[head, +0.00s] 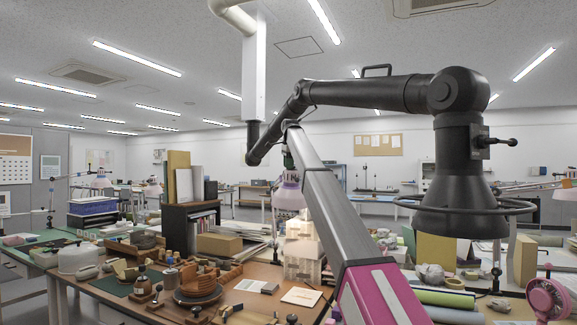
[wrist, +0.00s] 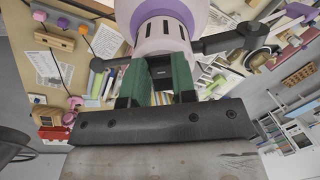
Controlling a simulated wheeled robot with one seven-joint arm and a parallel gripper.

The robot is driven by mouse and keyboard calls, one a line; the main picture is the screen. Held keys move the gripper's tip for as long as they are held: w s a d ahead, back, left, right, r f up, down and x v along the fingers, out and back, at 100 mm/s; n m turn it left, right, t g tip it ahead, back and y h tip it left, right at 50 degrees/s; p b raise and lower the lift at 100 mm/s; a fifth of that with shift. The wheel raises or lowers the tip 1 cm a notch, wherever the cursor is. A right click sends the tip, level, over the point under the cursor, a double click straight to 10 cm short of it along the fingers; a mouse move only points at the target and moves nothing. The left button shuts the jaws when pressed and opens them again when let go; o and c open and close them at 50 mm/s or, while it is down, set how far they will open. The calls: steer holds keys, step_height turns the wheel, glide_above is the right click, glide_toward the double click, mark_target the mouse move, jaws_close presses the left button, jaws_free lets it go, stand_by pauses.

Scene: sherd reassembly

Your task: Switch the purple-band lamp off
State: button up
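The purple-band lamp (head: 289,198) has a pale lilac head and hangs over the workbench behind my arm in the head view. In the wrist view its head (wrist: 160,22) fills the top middle, with dark slots in its pale collar. My gripper (wrist: 159,78) has two green fingers, set apart just at the lamp's collar. A small dark part, possibly the switch, shows between them; I cannot tell whether they touch it. In the head view my gripper (head: 288,158) is small and partly hidden, just above the lamp. Bright warm light shows below the lamp.
A large black fume hood (head: 460,205) on a jointed arm hangs at right. The bench (head: 240,280) is crowded with pottery, tools and a cardboard box (head: 219,244). A pink fan (head: 547,298) stands at lower right. In the wrist view a dark lamp arm (wrist: 235,40) extends right.

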steer(key=shift+d, duration=0.15)
steer(key=shift+w+d+r+y, duration=0.1)
steer(key=shift+d+y, duration=0.1)
steer(key=shift+y, duration=0.6)
steer(key=shift+d+r+g+y, duration=0.15)
steer(key=shift+g+y, duration=0.3)
steer(key=shift+y, duration=0.35)
steer(key=shift+d+f+g+y, duration=0.15)
steer(key=shift+g+y, duration=0.3)
steer(key=shift+y, duration=0.35)
steer(key=shift+r, duration=0.1)
steer(key=o, duration=0.9)
steer(key=shift+w, duration=0.1)
steer(key=shift+d+r, duration=0.1)
steer(key=shift+r, duration=0.05)
